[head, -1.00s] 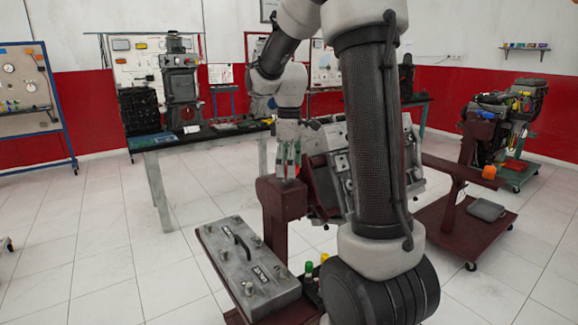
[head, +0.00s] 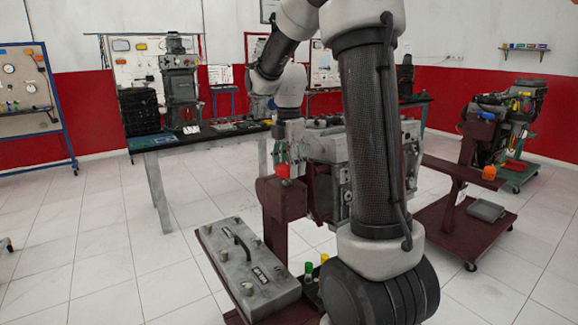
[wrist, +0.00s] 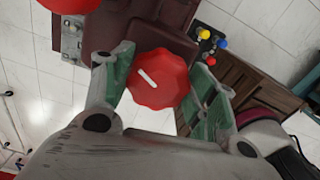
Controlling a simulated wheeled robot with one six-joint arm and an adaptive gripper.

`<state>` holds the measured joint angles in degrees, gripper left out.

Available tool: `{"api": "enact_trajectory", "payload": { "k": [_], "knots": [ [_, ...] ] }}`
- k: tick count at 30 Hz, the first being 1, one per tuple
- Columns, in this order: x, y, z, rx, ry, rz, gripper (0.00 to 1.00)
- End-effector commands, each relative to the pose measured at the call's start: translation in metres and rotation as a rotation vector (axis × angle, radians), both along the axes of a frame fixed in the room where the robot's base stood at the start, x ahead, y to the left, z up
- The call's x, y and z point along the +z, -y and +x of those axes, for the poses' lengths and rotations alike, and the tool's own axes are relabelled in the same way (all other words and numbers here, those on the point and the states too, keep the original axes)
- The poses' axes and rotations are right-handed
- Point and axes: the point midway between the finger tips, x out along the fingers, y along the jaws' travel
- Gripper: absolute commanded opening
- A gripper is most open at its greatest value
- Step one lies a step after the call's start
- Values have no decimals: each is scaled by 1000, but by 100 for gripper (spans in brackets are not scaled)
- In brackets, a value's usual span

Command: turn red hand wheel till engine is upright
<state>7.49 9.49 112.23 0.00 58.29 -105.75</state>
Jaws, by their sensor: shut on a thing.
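The red hand wheel (wrist: 157,78) sits between the green-padded fingers of my gripper (wrist: 153,70) in the wrist view, which is shut on it. A white mark on the wheel slants from upper left to lower right. In the head view the red wheel (head: 283,171) shows at the end of the dark red stand post, with my gripper (head: 281,153) at it. The grey engine (head: 325,147) on the stand looks about level and upright; my arm hides its right part.
A grey case (head: 250,270) with a black handle lies on the stand's base, beside small bottles with green and yellow caps. A table (head: 150,141) with engine parts stands behind. Another engine stand (head: 450,230) is at right.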

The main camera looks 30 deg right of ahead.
Motion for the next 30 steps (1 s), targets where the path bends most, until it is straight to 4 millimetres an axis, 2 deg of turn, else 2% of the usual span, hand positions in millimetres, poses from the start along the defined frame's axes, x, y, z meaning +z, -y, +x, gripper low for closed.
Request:
{"api": "enact_trajectory", "payload": {
  "k": [6,15,30],
  "knots": [
    [1,0,2,190,4,-1,34],
    [1,-1,3,382,4,-1,34],
    [1,-1,4,482,3,-1,34]
  ]
}}
